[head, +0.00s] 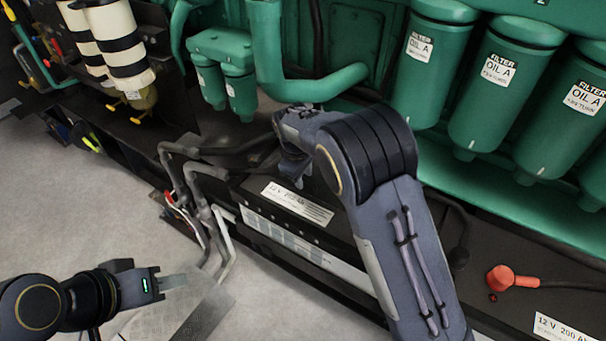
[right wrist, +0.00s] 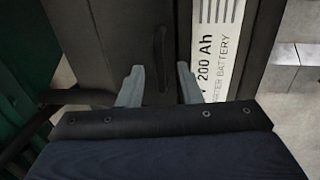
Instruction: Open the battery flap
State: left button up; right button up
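The battery flap appears to be the dark cover (right wrist: 112,30) of a black battery box; its outline is hard to make out. A slim dark handle (right wrist: 160,45) stands on it in the right wrist view. My right gripper (right wrist: 160,86) is open above the box, its two grey fingers apart with the handle ahead between them. In the head view my right gripper (head: 292,172) is partly hidden by its own wrist. My left gripper (head: 170,283) is low at the left, away from the box; its finger gap cannot be made out.
A white battery label (head: 297,203) lies on the box near bent grey pipes (head: 208,220). Green oil filters (head: 505,85) line the back right. A red terminal cap (head: 500,278) sits at the lower right. The pale floor (head: 50,200) is open at the left.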

jog(key=shift+c, duration=0.4)
grip_shut()
